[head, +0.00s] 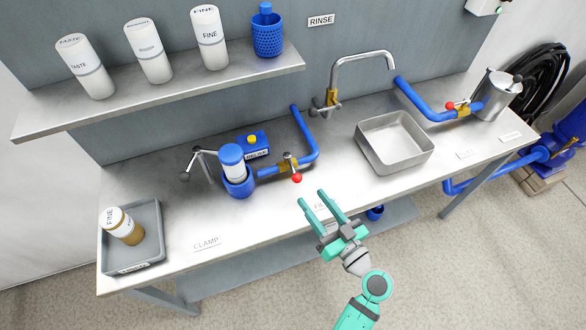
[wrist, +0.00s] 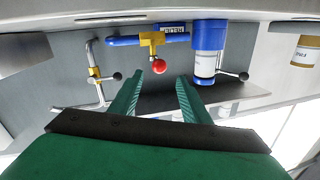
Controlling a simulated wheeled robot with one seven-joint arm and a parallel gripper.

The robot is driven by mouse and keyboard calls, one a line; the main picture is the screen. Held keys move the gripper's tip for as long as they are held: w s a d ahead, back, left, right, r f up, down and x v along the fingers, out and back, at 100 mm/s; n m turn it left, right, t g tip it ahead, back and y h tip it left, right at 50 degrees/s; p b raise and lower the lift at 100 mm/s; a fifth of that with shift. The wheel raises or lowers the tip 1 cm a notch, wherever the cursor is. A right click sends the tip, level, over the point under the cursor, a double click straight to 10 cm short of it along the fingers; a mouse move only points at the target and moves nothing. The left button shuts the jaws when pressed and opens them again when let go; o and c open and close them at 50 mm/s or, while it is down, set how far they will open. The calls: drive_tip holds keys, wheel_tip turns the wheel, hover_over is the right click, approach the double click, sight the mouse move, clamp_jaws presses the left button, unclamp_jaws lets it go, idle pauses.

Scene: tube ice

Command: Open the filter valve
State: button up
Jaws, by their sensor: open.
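The filter valve (head: 288,164) is a brass body on a blue pipe, just right of the blue filter housing (head: 238,183) with its white cartridge. Its lever ends in a red ball (head: 297,178), which points toward the front of the bench. My gripper (head: 312,197) is open and empty, just in front of the red ball and a little to its right, apart from it. In the wrist view the brass valve (wrist: 152,40) and red ball (wrist: 159,66) show just beyond and between the open fingertips (wrist: 160,82). Nothing hides the ball there.
A clamp arm with a dark knob (head: 185,176) stands left of the housing. A blue box with a yellow button (head: 252,143) is behind. A sink (head: 362,150), a faucet (head: 335,85) and another red-knobbed valve (head: 462,110) are right. A grey tray (head: 155,212) holds a brown-stained cartridge (head: 122,226).

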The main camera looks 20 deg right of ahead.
sight(300, 181)
drive_tip(key=x, duration=0.9)
drive_tip(key=shift+w, duration=0.35)
clamp_jaws()
